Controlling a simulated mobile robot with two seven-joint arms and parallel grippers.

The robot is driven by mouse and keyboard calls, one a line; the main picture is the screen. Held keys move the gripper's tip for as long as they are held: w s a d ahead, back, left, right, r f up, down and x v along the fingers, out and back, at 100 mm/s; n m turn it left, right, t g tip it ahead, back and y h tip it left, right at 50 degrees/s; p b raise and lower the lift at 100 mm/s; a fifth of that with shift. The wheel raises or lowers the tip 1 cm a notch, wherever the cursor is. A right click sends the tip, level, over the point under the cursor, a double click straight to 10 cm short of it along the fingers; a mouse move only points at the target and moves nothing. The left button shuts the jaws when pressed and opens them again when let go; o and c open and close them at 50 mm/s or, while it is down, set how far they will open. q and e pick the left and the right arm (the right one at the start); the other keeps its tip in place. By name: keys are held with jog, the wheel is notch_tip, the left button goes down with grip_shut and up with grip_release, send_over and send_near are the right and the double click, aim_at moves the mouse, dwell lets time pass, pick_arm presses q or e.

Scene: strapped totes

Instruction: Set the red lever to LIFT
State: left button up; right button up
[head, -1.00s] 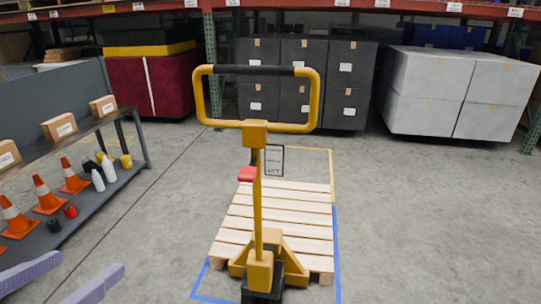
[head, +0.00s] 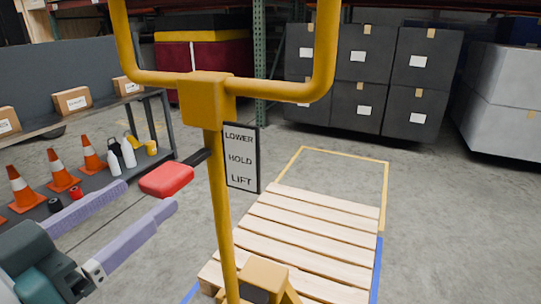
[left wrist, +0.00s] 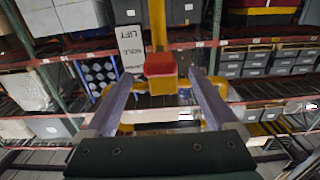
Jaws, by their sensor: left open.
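The red lever (head: 166,179) sticks out to the left of the yellow pallet jack post (head: 222,205) on a dark rod. A white sign (head: 241,158) behind the post reads LOWER, HOLD and LIFT from top to bottom. The lever's rod meets the post near the height of HOLD; I cannot tell its exact setting. My left gripper (head: 149,196) is open, its pale purple fingers pointing at the lever from the lower left. In the left wrist view the red lever (left wrist: 160,63) shows ahead, between and beyond the fingertips (left wrist: 160,77). Contact is not visible. My right gripper is not in view.
A wooden pallet (head: 310,235) lies beyond the post, within blue and yellow floor lines. A shelf at left holds boxes (head: 72,101), cones (head: 60,170) and bottles. Black totes (head: 360,85) and grey totes (head: 510,100) stand behind. The floor between is clear.

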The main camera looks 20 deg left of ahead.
aim_at(177, 165)
pick_arm(q)
jog(key=w, duration=0.5)
jog(key=w+b, duration=0.1)
jog(key=w, duration=0.2)
jog(key=shift+w+d, duration=0.15)
jog(key=shift+d, duration=0.15)
grip_shut()
dwell(0.3)
